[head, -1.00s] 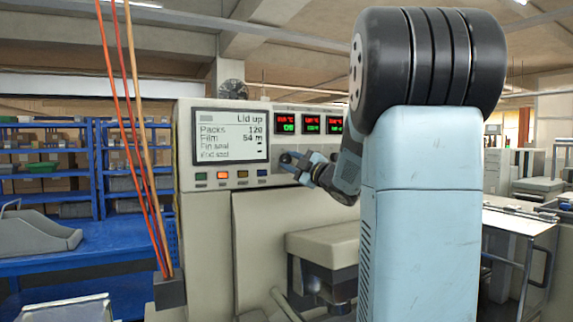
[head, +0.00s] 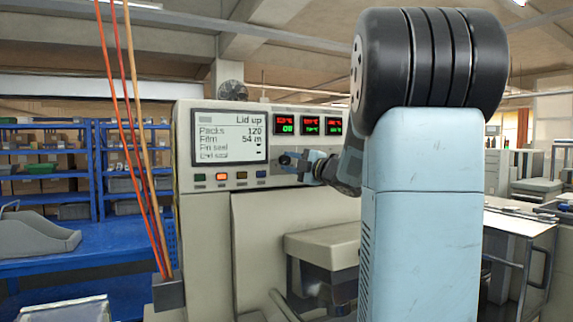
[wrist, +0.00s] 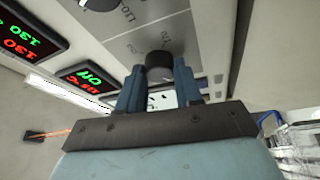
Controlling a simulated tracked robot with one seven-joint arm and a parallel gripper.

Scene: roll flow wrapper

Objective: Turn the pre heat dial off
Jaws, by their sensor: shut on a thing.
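The control panel of the wrapper (head: 222,187) faces me in the head view. In the wrist view a black round dial (wrist: 159,64) sits on its grey plate, with printed marks beside it too small and turned to read. My gripper (wrist: 159,82) has its two blue fingers shut on this dial, one finger on each side. In the head view my gripper (head: 292,162) is at the panel below the small red and green displays, and its fingers mostly cover the dial.
A lit screen (head: 230,135) reads "Lid up", with several coloured buttons below it. Small red and green displays (head: 285,124) sit right of it. Another dark dial (wrist: 98,4) is at the wrist view's top edge. Orange and red cords (head: 135,140) hang at the left.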

